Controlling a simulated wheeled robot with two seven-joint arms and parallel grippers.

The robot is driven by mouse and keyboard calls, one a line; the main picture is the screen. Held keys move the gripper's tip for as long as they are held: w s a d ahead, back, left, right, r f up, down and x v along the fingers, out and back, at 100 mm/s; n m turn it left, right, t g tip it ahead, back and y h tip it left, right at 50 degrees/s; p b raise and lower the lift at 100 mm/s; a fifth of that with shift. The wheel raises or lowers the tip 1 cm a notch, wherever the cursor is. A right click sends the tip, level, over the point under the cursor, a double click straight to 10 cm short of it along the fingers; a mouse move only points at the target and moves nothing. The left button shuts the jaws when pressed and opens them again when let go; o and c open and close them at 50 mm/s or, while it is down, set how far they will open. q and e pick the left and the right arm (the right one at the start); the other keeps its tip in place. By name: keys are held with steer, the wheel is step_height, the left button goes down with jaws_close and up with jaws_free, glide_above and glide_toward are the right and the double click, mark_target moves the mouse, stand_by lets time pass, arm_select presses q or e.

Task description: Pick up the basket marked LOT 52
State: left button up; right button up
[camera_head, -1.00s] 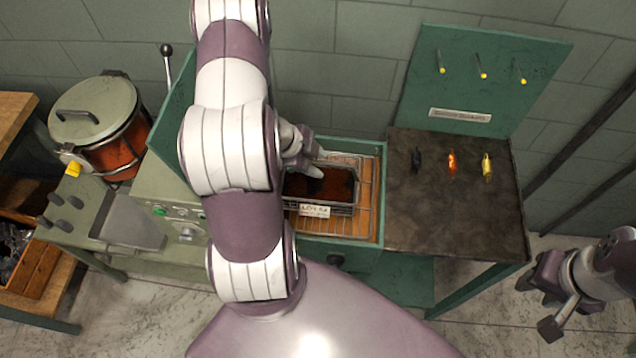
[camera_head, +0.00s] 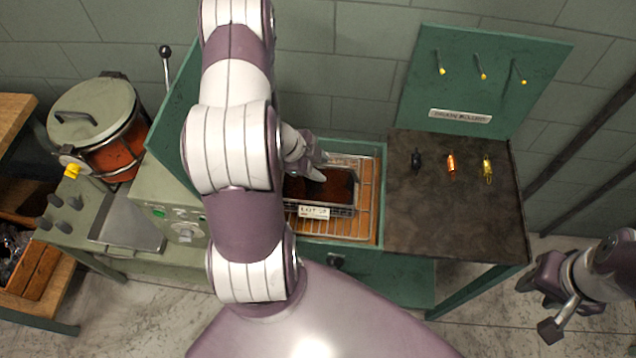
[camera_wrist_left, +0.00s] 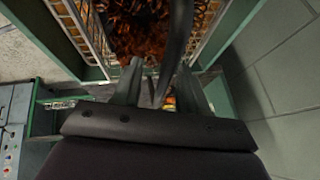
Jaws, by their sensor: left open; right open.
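The basket (camera_head: 340,207) is a wire-framed tray of dark reddish-brown pieces with a white tag (camera_head: 314,212) on its front. The tag's lettering is too small to read surely. The basket sits on a wire rack in the green open-topped box. My left gripper (camera_head: 318,170) is open over the basket's back left part, and my arm hides the left side. In the left wrist view the coil-like contents (camera_wrist_left: 140,25) lie beyond the open fingers, and a dark curved bar, perhaps the basket's handle, crosses between them. My right gripper (camera_head: 540,305) is open at the far right, away from the basket.
The green box (camera_head: 381,190) has raised walls around the rack. A dark table (camera_head: 440,220) to its right holds three small coloured items, with a pegged green board behind. A lidded pot (camera_head: 95,120) and control panel stand left.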

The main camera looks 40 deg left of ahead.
arm_select(q)
jaws_close()
stand_by(1.3)
